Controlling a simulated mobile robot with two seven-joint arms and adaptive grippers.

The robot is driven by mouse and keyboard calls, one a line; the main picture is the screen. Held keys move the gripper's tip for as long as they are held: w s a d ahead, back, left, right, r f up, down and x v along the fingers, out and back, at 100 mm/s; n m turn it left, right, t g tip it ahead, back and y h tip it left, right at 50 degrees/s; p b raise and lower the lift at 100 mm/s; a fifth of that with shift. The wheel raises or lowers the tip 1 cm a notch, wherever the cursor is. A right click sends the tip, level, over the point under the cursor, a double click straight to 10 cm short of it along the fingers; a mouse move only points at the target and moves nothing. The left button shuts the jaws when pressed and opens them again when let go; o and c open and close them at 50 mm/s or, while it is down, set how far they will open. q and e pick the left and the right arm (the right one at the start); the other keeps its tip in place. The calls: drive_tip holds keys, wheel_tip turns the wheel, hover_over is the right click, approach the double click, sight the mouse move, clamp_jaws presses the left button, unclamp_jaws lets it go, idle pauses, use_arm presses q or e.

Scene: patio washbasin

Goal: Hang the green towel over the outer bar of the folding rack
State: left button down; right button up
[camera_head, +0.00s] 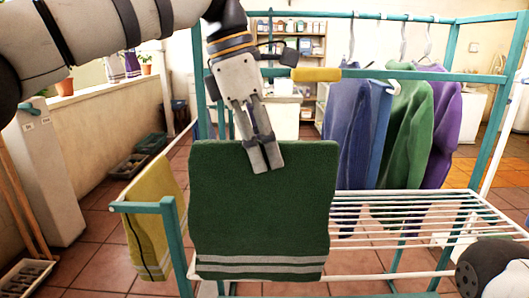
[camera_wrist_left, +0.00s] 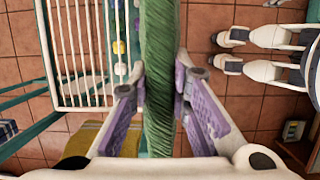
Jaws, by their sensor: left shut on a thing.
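The green towel (camera_head: 262,205), with pale stripes near its lower hem, hangs down in front of the folding rack (camera_head: 430,201). My left gripper (camera_head: 266,168) is shut on its top edge. In the left wrist view the towel (camera_wrist_left: 158,75) is a thick vertical band between the purple finger pads of my left gripper (camera_wrist_left: 160,100). The towel hides part of the rack. A teal upper bar (camera_head: 425,75) with a yellow sleeve passes behind the gripper. What looks like my right gripper (camera_wrist_left: 228,52) is at the upper right, fingertips apart and empty.
A yellow towel (camera_head: 148,215) hangs on the rack's left side, close to the green one. Blue, green and purple garments (camera_head: 425,125) hang behind on hangers. White slats extend right of the towel. A low wall stands left.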

sight(264, 225)
idle(0.3)
use_arm(q)
wheel_tip(264, 225, down, 14)
drive_tip(key=shift+f, duration=0.15)
wheel_tip(264, 225, down, 14)
drive_tip(key=shift+f+b, duration=0.1)
drive_tip(key=shift+b, duration=0.95)
use_arm(e)
drive_tip(key=s+f+g, duration=0.1)
drive_tip(key=s+f, duration=0.1)
drive_tip(key=shift+s+f, duration=0.3)
drive_tip(key=shift+f, duration=0.05)
use_arm(q)
drive_tip(key=c, duration=1.4)
unclamp_jaws()
wheel_tip(264, 225, up, 9)
drive_tip(key=shift+r+p, duration=0.1)
drive_tip(key=shift+p, duration=1.1)
use_arm(e)
drive_tip(key=w+r+t, duration=0.1)
drive_tip(key=w+r, duration=0.1)
drive_tip(key=r, duration=0.1)
drive_tip(key=shift+w, duration=0.35)
